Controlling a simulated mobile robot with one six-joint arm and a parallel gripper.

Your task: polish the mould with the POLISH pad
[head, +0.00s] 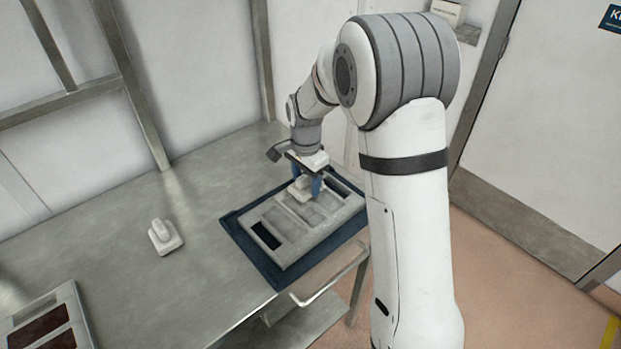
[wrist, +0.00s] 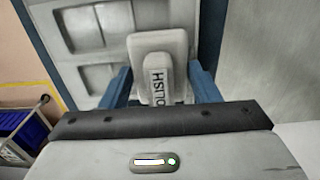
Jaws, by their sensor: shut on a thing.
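The grey mould (head: 312,246) lies on a dark blue mat (head: 240,243) at the right end of the metal table, with several shallow cavities in its face. It also shows in the wrist view (wrist: 101,60). My gripper (head: 308,187) is over the mould's far right part, its blue fingers pointing down. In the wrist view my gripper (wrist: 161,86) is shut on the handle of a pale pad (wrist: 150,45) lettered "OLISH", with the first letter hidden. The pad is over the mould's face; whether it touches it I cannot tell.
A second white pad (head: 165,237) with a handle stands on the table (head: 110,270), left of the mat. A grey tray with dark red cavities (head: 72,300) is at the lower left. The table between them is clear. A blue bin (wrist: 30,130) shows in the wrist view.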

